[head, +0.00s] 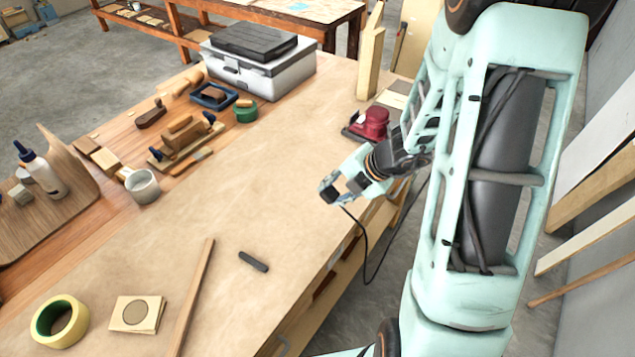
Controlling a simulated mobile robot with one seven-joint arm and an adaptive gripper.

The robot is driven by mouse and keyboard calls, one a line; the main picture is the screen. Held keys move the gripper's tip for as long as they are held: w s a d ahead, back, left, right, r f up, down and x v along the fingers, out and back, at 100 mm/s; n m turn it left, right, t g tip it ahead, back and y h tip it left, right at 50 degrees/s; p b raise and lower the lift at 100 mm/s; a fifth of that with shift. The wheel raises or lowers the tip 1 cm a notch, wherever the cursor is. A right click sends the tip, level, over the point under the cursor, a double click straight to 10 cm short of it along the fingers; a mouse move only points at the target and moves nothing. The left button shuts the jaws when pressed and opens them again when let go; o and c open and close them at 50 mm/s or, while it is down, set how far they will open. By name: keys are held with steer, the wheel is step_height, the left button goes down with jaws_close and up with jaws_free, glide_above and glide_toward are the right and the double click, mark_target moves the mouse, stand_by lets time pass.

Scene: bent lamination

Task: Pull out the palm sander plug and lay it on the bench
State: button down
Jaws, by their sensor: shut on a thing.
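The red palm sander (375,121) stands on the bench (235,210), towards its back right, beside my arm. My gripper (329,189) is over the right part of the bench top, left of its right edge. It is shut on the sander's plug, which is mostly hidden by the fingers. A black cord (364,262) runs from my gripper, hangs in a loop past the bench's right edge and rises behind my arm. The cord's far end is hidden. I cannot tell whether the plug touches the bench. No socket shows clearly.
A dark grey bar (253,262) and a long wooden strip (195,295) lie on the near bench. A tape roll (60,322) is at the near left. A mug (142,186), planes and a toolbox (262,75) stand farther off. The bench middle is clear.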

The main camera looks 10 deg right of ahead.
steer(key=shift+w+a, duration=0.25)
steer(key=shift+w, duration=0.05)
steer(key=shift+f, duration=0.15)
step_height(320, 180, down, 6)
steer(key=b, duration=0.7)
steer(key=shift+f, duration=0.3)
stand_by(0.4)
steer(key=c, duration=1.4)
jaws_free()
steer(key=shift+c, duration=0.2)
